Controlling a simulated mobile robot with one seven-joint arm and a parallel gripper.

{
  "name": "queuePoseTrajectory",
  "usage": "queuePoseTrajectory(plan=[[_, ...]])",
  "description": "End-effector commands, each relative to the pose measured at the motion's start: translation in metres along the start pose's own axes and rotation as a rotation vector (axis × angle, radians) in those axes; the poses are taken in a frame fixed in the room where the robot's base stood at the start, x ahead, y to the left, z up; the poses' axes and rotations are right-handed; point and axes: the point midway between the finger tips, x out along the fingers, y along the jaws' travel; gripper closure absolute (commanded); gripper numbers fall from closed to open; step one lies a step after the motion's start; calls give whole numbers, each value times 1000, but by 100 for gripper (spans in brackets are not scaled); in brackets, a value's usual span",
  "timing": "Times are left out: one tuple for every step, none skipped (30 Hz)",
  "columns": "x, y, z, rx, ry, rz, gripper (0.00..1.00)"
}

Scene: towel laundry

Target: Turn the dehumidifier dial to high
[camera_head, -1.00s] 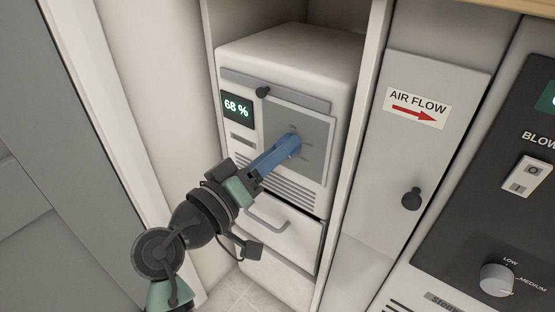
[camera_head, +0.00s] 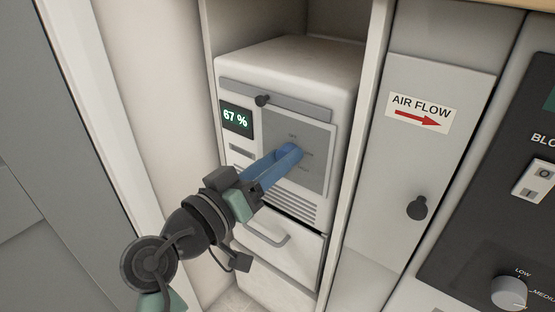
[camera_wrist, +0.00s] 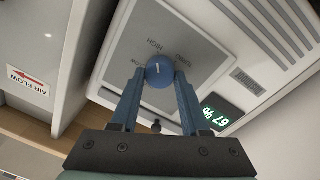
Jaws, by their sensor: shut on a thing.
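The dehumidifier (camera_head: 310,62) is a white box in an alcove, with a grey control panel (camera_head: 318,128) on its front. Its dial (camera_wrist: 159,72) is a round blue knob with a white pointer line, seen in the wrist view among the labels around it; HIGH is readable and the other labels are hard to read. My gripper (camera_head: 290,153) is shut on the dial, one blue finger on each side. In the head view the fingers hide the dial. The display (camera_head: 236,118) reads 67 %.
A drawer with a handle (camera_head: 268,238) is below the panel. To the right are a grey door with an AIR FLOW label (camera_head: 420,112) and black knob (camera_head: 417,207), and a dark blower panel with a grey dial (camera_head: 509,292). Alcove walls stand close on both sides.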

Motion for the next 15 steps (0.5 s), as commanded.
queuePoseTrajectory(plan=[[0, 0, 1, -2, -3, 0, 100], [0, 0, 1, -2, -3, 0, 51], [0, 0, 1, -2, -3, 0, 44], [0, 0, 1, -2, -2, 0, 38], [0, 0, 1, -2, -2, 0, 33], [0, 0, 1, -2, -2, 0, 26], [0, 0, 1, -2, -2, 0, 24], [0, 0, 1, -2, -2, 0, 24], [0, 0, 1, -2, -1, 0, 24], [0, 0, 0, -2, -1, 0, 24], [0, 0, 0, -2, -1, 0, 24], [0, 0, 0, -2, -1, 0, 24], [0, 0, 0, -2, -1, 0, 24], [0, 0, 0, -2, -1, 0, 24], [-1, 0, 0, -2, -1, 0, 24]])
